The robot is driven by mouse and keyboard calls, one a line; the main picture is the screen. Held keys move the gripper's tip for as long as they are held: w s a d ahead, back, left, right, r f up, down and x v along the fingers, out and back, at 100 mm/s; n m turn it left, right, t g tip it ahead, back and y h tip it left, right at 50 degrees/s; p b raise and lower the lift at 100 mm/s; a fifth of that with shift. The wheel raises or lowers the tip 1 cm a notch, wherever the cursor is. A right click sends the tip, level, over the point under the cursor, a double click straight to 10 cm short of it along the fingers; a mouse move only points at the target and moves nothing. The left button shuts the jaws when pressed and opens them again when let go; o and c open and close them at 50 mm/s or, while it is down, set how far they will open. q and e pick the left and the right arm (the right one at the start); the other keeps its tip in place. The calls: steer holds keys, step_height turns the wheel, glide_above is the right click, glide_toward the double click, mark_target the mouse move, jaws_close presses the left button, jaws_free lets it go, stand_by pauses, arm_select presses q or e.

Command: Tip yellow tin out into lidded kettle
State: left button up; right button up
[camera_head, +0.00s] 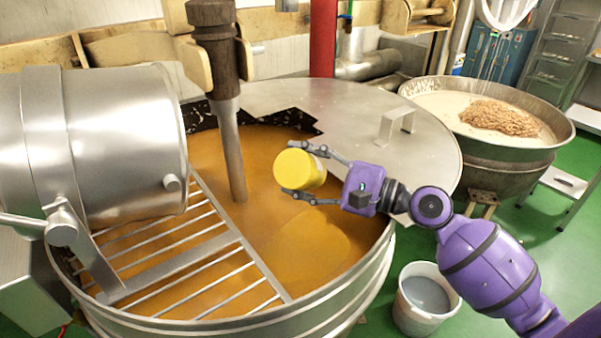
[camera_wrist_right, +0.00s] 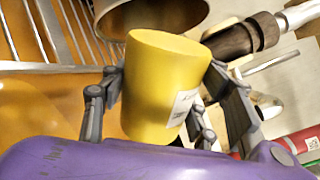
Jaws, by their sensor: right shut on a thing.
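The yellow tin (camera_head: 299,170) is held by my right gripper (camera_head: 304,172) over the open part of the kettle. The tin is tilted on its side, with one round end towards the left. In the right wrist view the tin (camera_wrist_right: 162,85) sits between the fingers of the right gripper (camera_wrist_right: 165,100), with a white label on its side. The lidded kettle (camera_head: 330,292) holds an orange-brown mass, and its metal lid (camera_head: 360,125) covers the back right part. I cannot see the tin's contents or anything falling from it. My left gripper is not in view.
A wooden-topped stirring shaft (camera_head: 228,140) stands in the kettle left of the tin. A metal drum (camera_head: 110,135) and a bar grate (camera_head: 190,255) cover the left side. A second kettle (camera_head: 490,150) stands back right. A white bucket (camera_head: 422,300) is on the green floor.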

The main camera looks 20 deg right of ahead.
mark_target(301, 151)
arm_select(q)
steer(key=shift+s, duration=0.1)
